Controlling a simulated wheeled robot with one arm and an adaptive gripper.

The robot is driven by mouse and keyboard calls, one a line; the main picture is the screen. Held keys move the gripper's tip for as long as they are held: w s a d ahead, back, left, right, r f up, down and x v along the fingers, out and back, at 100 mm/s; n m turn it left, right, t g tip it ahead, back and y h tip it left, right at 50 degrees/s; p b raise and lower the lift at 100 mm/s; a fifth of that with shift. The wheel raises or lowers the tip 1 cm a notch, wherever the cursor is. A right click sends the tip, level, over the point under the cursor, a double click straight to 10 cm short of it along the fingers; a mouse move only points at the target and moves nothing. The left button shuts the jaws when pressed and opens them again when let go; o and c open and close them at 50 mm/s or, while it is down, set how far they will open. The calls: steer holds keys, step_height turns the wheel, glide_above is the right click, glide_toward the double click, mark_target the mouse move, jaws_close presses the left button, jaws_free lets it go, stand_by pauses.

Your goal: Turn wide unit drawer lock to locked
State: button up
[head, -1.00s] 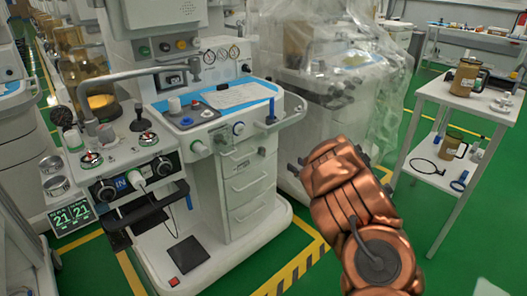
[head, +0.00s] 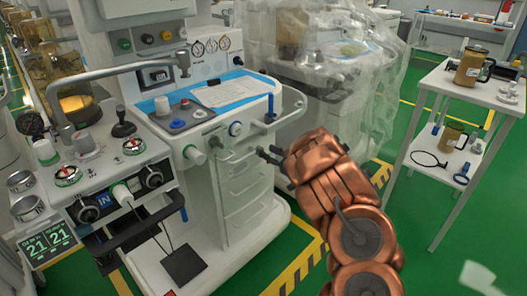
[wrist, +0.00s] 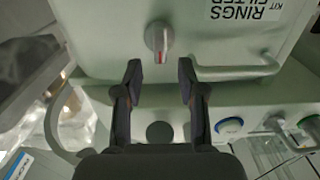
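A small silver lock knob (wrist: 157,42) with a red mark sits on a pale drawer front (wrist: 110,40) in the wrist view. Its pointer lies roughly along the picture's vertical. My gripper (wrist: 160,82) is open, its two dark fingers on either side below the knob in the picture, with nothing between them. I see no contact with the knob. In the head view my gripper (head: 270,156) is at the drawer stack (head: 246,180) of the white anaesthesia unit; the lock cannot be made out there.
A drawer handle (wrist: 235,70) is right of the knob in the wrist view, near an upside-down label (wrist: 248,8). In the head view, a plastic-covered unit (head: 345,75) stands behind my arm. A white side table (head: 450,82) is at right, with green floor between.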

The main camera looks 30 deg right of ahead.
steer(key=shift+x, duration=1.5)
jaws_close()
